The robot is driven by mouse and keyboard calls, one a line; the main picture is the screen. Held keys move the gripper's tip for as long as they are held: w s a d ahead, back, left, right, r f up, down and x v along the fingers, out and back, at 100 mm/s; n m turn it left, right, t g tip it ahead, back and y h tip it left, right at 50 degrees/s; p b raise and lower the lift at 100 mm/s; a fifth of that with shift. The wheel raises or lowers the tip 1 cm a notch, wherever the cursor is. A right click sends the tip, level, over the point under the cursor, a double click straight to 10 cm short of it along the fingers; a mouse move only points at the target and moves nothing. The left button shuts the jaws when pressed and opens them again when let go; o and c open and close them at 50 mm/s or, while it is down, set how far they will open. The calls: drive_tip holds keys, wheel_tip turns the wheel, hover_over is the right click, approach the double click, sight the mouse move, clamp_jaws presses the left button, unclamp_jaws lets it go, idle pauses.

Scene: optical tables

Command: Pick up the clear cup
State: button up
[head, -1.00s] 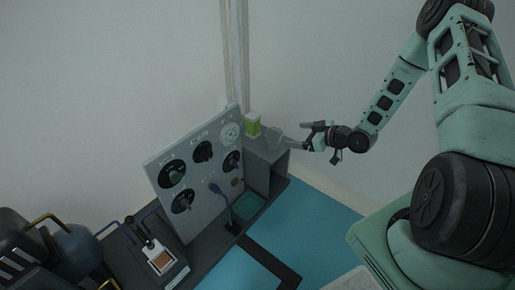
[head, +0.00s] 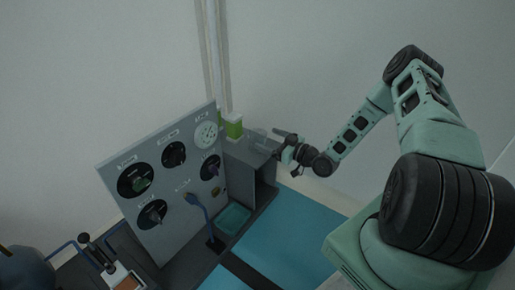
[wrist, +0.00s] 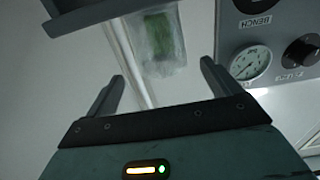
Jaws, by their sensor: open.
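The clear cup (head: 261,136) stands on top of the grey box-like shelf (head: 262,172) in the head view. It is faint and see-through. In the wrist view the clear cup (wrist: 163,62) shows ahead of and between the fingers, with something green visible through it. My gripper (head: 277,143) is open at the right edge of the shelf top, close beside the cup. Its two fingers also show in the wrist view (wrist: 162,72), spread apart with nothing clamped between them. I cannot tell whether the fingers reach around the cup.
A grey dial panel (head: 165,180) rises to the left of the shelf. A blue tray (head: 233,218) and a blue mat (head: 295,235) lie below. A pale wall is behind.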

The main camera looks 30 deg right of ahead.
sight(250, 131)
drive_tip(key=shift+b+x, duration=0.3)
drive_tip(key=shift+x, duration=0.85)
drive_tip(key=b+x, duration=0.3)
drive_tip(key=x, duration=0.1)
drive_tip(key=shift+a+f, duration=0.15)
drive_tip(key=shift+a, duration=0.05)
drive_tip(key=shift+w+a+r, duration=0.15)
drive_tip(key=shift+w+r, duration=0.05)
drive_tip(key=shift+w, duration=0.25)
drive_tip(key=c, duration=1.1)
